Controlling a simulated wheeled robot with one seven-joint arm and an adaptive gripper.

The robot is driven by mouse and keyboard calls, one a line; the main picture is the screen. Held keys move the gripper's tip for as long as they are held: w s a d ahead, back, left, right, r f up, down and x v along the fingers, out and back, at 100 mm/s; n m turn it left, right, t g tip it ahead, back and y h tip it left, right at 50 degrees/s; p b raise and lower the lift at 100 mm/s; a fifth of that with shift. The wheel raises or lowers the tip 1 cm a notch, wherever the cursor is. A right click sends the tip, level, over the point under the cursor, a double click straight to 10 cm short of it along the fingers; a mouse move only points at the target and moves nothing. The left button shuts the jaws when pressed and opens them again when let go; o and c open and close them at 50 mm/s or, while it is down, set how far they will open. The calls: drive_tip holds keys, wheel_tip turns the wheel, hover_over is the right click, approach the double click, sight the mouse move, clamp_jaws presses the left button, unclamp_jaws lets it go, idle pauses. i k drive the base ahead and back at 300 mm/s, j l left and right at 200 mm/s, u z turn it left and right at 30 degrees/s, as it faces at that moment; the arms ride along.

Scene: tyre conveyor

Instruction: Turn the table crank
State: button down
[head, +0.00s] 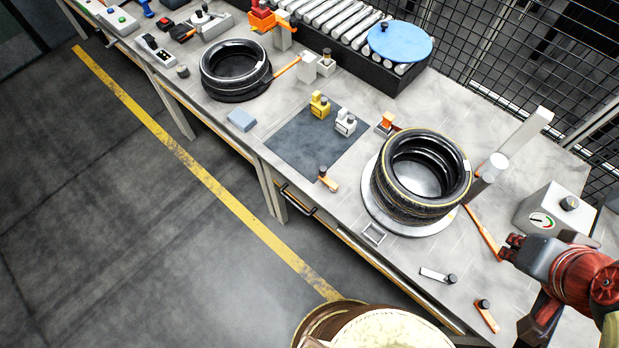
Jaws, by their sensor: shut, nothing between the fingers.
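A round turntable (372,208) on the bench carries a stack of black tyres (418,170). Several small handles with dark knobs lie around it: a pale flat crank (437,276) in front, an orange one (486,315) nearer the bench's front right, and another orange one (328,179) to the left. I cannot tell for sure which one is the table crank. My gripper (508,246) is shut and empty at the right, over the bench, to the right of the turntable and above and right of the pale crank. An orange bar (482,232) lies between it and the turntable.
A grey box with a gauge (545,212) stands behind my gripper. Pale posts (487,178) rise right of the tyres. A dark mat (305,145) with small yellow and white items lies left. Another tyre (235,68) and a roller conveyor (345,25) are farther back. Open floor lies left.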

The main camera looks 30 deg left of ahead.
sight(322, 170)
drive_tip(key=u, duration=1.5)
